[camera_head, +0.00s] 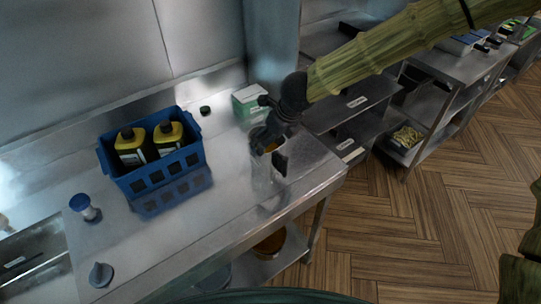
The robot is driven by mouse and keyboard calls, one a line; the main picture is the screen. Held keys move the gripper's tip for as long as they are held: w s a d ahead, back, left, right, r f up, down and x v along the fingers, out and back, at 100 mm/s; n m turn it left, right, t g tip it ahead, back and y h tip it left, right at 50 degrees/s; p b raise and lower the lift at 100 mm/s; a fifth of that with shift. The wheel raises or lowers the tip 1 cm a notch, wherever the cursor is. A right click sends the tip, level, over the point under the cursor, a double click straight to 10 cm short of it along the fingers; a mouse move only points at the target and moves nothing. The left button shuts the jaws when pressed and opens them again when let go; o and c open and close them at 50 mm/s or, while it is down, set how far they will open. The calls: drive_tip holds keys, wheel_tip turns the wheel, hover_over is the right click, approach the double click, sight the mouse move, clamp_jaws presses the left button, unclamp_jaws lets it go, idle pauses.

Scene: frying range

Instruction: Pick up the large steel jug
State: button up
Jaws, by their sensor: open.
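The large steel jug (262,175) stands upright near the right end of the steel counter (235,190). It is shiny and blends with the counter, and something orange shows near its top. My gripper (270,152) is open at the jug's upper part, with one dark finger on the left and one on the right in the picture. The gripper and wrist hide part of the jug's top. I cannot tell whether the fingers touch it.
A green and white box (247,103) and a small dark lid (205,110) are behind. Two blue-grey items stand at front left. Steel shelving stands right; the wooden floor is open.

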drive_tip(key=shift+p+x, duration=0.4)
drive_tip(key=shift+x, duration=1.45)
drive_tip(key=c, duration=1.8)
